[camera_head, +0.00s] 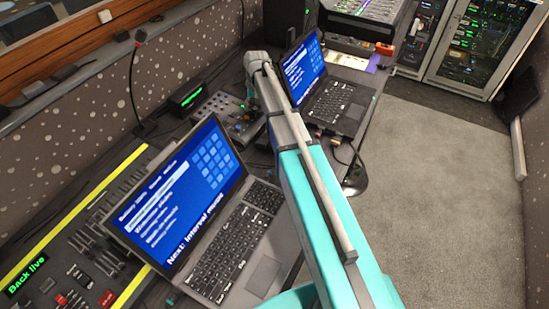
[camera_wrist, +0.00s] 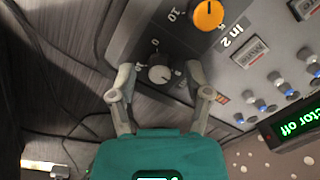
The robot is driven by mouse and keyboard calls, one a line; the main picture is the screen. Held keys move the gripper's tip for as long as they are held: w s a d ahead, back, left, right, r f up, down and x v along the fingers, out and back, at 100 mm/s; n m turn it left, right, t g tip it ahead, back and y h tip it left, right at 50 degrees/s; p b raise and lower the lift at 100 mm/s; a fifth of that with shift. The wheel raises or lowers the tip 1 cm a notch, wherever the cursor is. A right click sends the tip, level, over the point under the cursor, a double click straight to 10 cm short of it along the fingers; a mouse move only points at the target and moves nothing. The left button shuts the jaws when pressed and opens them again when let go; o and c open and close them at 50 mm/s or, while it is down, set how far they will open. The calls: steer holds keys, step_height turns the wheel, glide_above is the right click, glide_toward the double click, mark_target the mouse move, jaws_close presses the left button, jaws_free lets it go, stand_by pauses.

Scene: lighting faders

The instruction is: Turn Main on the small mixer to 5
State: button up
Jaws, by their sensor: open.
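The small mixer shows in the wrist view (camera_wrist: 140,35) as a grey panel, and in the head view (camera_head: 213,110) beyond the near laptop. A light grey knob (camera_wrist: 160,74) sits near the panel's edge in the wrist view, with a "0" mark beside it. Its name label is not readable, so I cannot tell for sure that it is Main. My gripper (camera_wrist: 161,72) is open, with one finger on each side of this knob. I cannot tell whether the fingers touch it. In the head view my arm hides part of the mixer, and the fingertips are not clear.
An orange knob (camera_wrist: 208,14) is near the "In 2" label. Several blue and white knobs (camera_wrist: 275,78) and a green-lit display (camera_wrist: 297,124) are at the right. In the head view, laptops stand on either side (camera_head: 240,215) (camera_head: 335,105), and a gooseneck microphone (camera_head: 133,85) rises left.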

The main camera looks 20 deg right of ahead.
steer(key=n, duration=0.4)
steer(key=shift+n, duration=0.3)
step_height(320, 180, up, 14)
steer(key=p, duration=1.4)
steer(key=s+f+m+b, duration=0.1)
steer(key=s+f+b, duration=0.3)
steer(key=s, duration=0.4)
steer(key=s+f+m+b, duration=0.1)
steer(key=s+f+b, duration=0.4)
steer(key=s, duration=0.4)
steer(key=s+f+m+h+b, duration=0.1)
steer(key=s+f+b, duration=0.3)
steer(key=s, duration=0.5)
steer(key=shift+s+f, duration=0.2)
steer(key=shift+f, duration=0.05)
step_height(320, 180, up, 10)
steer(key=p, duration=0.9)
steer(key=shift+f, duration=0.15)
stand_by(0.4)
